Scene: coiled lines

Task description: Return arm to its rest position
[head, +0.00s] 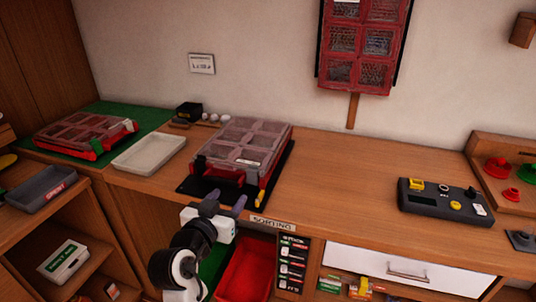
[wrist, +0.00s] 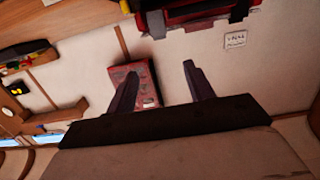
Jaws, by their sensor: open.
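My gripper (head: 226,203) is at the lower middle of the head view, just in front of the bench's front edge and near the clear-lidded compartment case (head: 243,144). Its two dark fingers are apart with nothing between them. In the wrist view the open fingers (wrist: 160,88) point toward the wall, which looks tilted there. My white and black arm rises from the bottom of the head view. The wrist view shows a red box-like thing (wrist: 146,80) behind the left finger, partly hidden by it.
The case lies on a black mat beside a pale tray (head: 149,154). A second case (head: 83,134) lies on a green mat at left. A red bin (head: 245,272) is below the bench. A dark control box (head: 443,201) stands at right. The bench between is clear.

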